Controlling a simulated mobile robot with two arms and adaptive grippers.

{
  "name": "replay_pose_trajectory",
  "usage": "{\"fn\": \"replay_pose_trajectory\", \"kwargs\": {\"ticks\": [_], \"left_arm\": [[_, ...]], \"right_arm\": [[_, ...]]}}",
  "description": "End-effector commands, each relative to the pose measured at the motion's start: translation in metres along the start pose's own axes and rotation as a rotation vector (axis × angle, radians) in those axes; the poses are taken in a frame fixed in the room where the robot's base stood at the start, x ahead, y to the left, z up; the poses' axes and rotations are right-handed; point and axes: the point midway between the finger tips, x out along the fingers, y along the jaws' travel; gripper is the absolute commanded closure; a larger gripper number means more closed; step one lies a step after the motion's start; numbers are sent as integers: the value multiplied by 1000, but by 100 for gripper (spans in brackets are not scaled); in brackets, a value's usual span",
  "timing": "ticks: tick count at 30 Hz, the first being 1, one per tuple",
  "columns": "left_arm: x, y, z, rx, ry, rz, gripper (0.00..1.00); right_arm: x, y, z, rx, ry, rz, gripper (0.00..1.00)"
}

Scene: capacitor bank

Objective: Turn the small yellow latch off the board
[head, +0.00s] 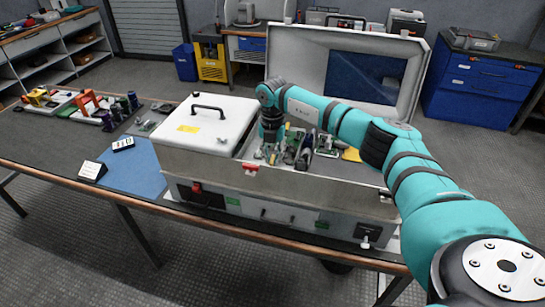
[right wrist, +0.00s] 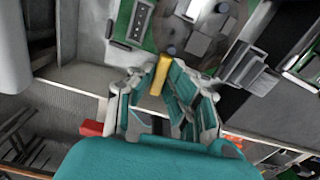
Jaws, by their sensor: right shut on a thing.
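The small yellow latch (right wrist: 160,74) is a narrow yellow bar in the right wrist view, beside a round dark part. My right gripper (right wrist: 161,92) is shut on it, with its teal-padded fingers on both sides. The green board (right wrist: 125,28) shows at the top of that view. In the head view my right gripper (head: 271,155) reaches down into the open cabinet (head: 225,172), among the parts inside. The latch is too small to make out clearly there. My left gripper is not in view.
A raised lid (head: 310,50) stands behind the cabinet, and a white cover with a black handle (head: 207,118) lies to its left. A red part (head: 250,168) sits on the cabinet's front edge. A blue mat (head: 137,167) lies on the bench to the left.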

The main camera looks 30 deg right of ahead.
Motion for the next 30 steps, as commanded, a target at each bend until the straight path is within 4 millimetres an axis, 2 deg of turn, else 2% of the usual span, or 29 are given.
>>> {"fn": "replay_pose_trajectory", "kwargs": {"ticks": [30], "left_arm": [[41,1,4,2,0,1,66]], "right_arm": [[0,0,1,-913,-4,2,100]]}}
